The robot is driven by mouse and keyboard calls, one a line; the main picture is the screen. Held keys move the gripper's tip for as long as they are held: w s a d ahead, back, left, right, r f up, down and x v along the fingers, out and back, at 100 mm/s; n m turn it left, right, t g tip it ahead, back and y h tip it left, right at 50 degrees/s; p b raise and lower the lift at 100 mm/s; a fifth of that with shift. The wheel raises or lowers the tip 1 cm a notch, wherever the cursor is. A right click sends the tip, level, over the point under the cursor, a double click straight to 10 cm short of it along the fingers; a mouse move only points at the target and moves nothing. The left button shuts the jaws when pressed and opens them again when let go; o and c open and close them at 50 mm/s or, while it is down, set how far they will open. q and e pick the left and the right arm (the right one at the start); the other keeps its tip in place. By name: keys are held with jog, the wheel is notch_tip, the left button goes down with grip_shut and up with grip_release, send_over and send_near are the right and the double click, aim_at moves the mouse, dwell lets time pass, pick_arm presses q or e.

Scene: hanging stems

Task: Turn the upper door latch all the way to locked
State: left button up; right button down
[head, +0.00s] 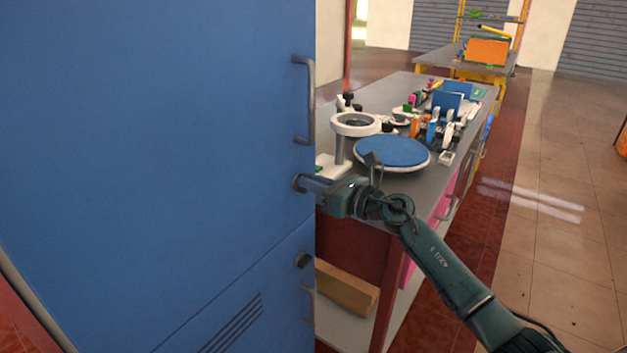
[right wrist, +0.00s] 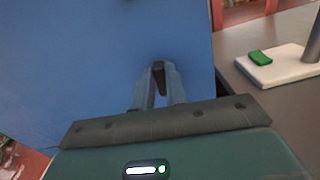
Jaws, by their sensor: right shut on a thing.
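The blue cabinet's upper door (head: 150,120) fills the left of the head view. The upper door latch (head: 297,182) is a small dark knob near the door's right edge, below the upper handle. My right gripper (head: 305,184) reaches it from the right and is shut on it. In the right wrist view the fingers (right wrist: 159,72) close around the dark latch (right wrist: 158,78) against the blue door. The fingers hide much of the latch, so I cannot tell its exact turn angle. My left gripper is not in view.
A lower latch (head: 303,260) sits on the lower door. An upper handle (head: 305,100) stands out above my gripper. A grey workbench (head: 400,95) right of the cabinet carries a magnifier stand (head: 356,124), a blue round plate (head: 392,152) and several small tools. Tiled floor lies open at right.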

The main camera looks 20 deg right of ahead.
pick_arm(q)
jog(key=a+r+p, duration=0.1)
jog(key=p, duration=0.3)
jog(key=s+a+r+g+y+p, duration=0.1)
jog(key=p, duration=0.3)
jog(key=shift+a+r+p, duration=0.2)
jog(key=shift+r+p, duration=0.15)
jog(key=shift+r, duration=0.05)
pick_arm(e)
jog(key=m, duration=1.1)
jog(key=f+m, duration=0.1)
jog(key=m, duration=0.4)
jog(key=shift+w+d+m, duration=0.3)
jog(key=shift+d, duration=0.1)
jog(key=c, duration=1.4)
grip_release()
jog(key=shift+c, duration=0.2)
jog(key=shift+s+d+f, duration=0.1)
